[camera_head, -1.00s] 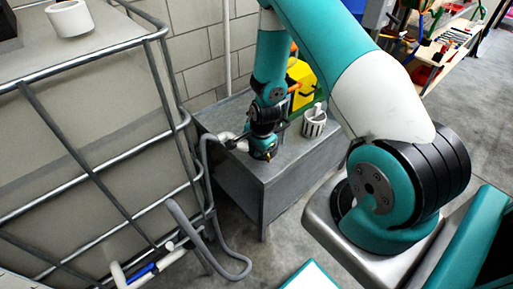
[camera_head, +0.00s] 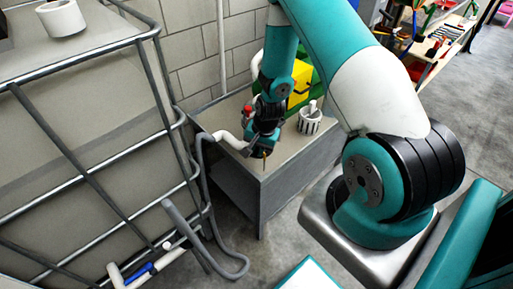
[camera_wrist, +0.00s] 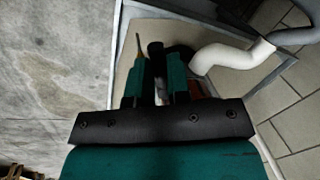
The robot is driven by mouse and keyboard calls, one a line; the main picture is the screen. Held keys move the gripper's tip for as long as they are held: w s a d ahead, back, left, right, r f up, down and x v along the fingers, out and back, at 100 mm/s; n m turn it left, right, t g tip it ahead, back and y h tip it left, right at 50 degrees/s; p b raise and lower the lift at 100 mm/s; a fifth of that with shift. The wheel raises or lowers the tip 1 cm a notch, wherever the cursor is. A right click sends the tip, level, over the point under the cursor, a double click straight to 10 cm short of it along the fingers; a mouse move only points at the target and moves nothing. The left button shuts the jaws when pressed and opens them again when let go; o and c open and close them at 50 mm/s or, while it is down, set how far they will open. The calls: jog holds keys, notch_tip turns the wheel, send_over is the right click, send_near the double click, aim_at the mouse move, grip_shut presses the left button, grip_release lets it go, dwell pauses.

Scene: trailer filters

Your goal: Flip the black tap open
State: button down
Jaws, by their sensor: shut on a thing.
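My gripper (camera_head: 263,149) points down at the near end of the grey cabinet top. In the wrist view its two teal fingers (camera_wrist: 155,72) are closed around a slim black piece, which looks like the handle of the black tap (camera_wrist: 155,48). More black tap body shows just right of it, at the end of a white pipe (camera_wrist: 225,55). The pipe also shows in the head view (camera_head: 231,138), reaching the gripper from the left. The fingers hide much of the tap, so I cannot tell how far its handle is turned.
A grey cabinet (camera_head: 290,165) stands below the gripper. A striped cup (camera_head: 310,122) and a yellow object (camera_head: 299,92) are close on its right. A caged tank (camera_head: 90,130) with metal bars and a grey hose (camera_head: 207,200) stands left.

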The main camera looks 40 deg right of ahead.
dwell(0.3)
jog(key=c, duration=1.1)
grip_release()
jog(key=s+r, duration=0.1)
jog(key=r, duration=0.4)
jog(key=s+d+r, duration=0.1)
jog(key=r, duration=0.5)
jog(key=s+d+r, duration=0.1)
jog(key=r, duration=0.5)
jog(key=shift+p, duration=0.35)
jog(key=shift+w, duration=0.1)
